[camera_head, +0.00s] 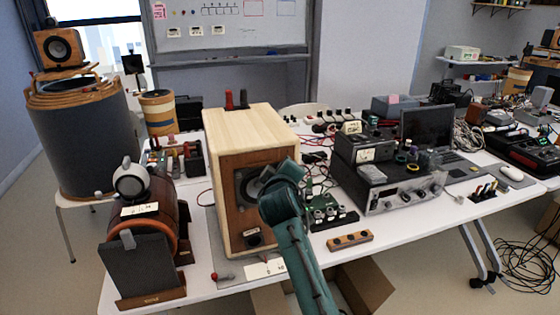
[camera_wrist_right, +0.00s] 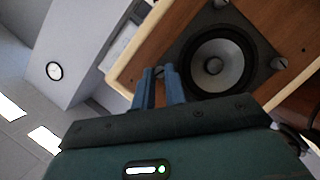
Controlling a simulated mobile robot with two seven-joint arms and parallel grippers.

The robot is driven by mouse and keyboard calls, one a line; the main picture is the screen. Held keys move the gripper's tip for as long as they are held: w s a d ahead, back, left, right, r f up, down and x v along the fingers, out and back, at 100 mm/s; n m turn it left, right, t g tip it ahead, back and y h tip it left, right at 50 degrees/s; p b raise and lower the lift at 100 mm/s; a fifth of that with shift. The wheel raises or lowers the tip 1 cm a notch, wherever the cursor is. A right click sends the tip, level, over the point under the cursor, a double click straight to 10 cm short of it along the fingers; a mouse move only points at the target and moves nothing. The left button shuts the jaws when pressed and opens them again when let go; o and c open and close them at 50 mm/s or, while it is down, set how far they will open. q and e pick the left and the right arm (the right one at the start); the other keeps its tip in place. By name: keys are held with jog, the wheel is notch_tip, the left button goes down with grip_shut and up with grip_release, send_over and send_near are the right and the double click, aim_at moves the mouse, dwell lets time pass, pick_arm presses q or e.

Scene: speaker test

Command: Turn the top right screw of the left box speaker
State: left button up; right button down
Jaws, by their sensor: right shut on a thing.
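The box speaker (camera_head: 228,215) has a pale wood cabinet and a brown front panel, and stands upright on the white table. Its round driver sits in a dark square frame, partly hidden by my teal right arm in the head view. In the right wrist view the driver (camera_wrist_right: 217,65) has a grey cone, with screws (camera_wrist_right: 279,63) at its frame's corners. The blue fingers of my right gripper (camera_wrist_right: 160,76) are shut on the screw (camera_wrist_right: 158,71) at the frame's left corner, which appears to be the top right one. My left gripper is not in view.
A brown barrel-shaped speaker (camera_head: 150,222) stands left of the box. A stack of electronic devices (camera_head: 395,193), a small circuit board and a wooden block (camera_head: 350,240) are to the right. A red-handled tool (camera_head: 222,277) lies at the front edge.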

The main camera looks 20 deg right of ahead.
jog(key=shift+d+r+m+g+y+p, duration=0.15)
jog(key=shift+m+g+y+p, duration=0.15)
jog(key=shift+m+y+p, duration=0.95)
jog(key=shift+m+h+p, duration=0.25)
jog(key=shift+m+p, duration=0.1)
jog(key=shift+p, duration=0.1)
jog(key=c, duration=1.5)
grip_release()
jog(key=shift+o, duration=0.2)
